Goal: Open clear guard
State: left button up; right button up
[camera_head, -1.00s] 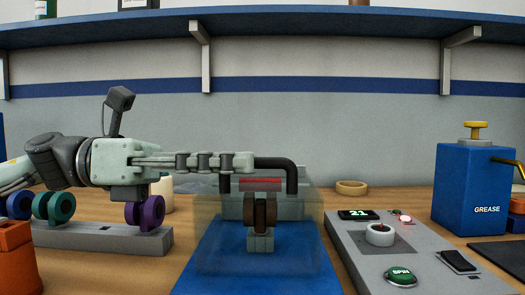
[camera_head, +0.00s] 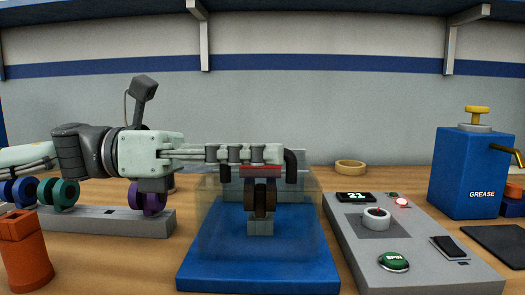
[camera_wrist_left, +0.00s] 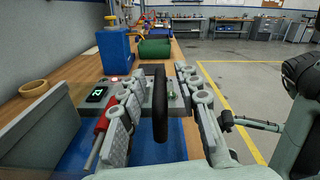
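The clear guard (camera_head: 212,222) is a see-through box lowered over the blue base (camera_head: 258,278) of the test rig. Its black handle (camera_head: 291,165) is at the top, partly hidden behind my left fingers. Inside the guard a brown-dark wheel (camera_head: 260,198) sits on a grey mount below a red bar. My left gripper (camera_head: 272,155) reaches in level from the left at handle height. In the left wrist view the handle (camera_wrist_left: 160,108) stands between the spread fingers, with gaps on both sides. My right gripper is not in view.
Right of the rig is a control panel (camera_head: 415,262) with a dial, green SPIN button (camera_head: 394,262) and display. A blue grease can (camera_head: 470,175) stands farther right. A rack (camera_head: 120,220) of coloured wheels and an orange holder (camera_head: 25,250) are left. A tape ring (camera_head: 350,167) lies behind.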

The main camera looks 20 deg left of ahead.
pick_arm(q)
jog(key=shift+d, duration=0.3)
grip_shut()
dwell(0.4)
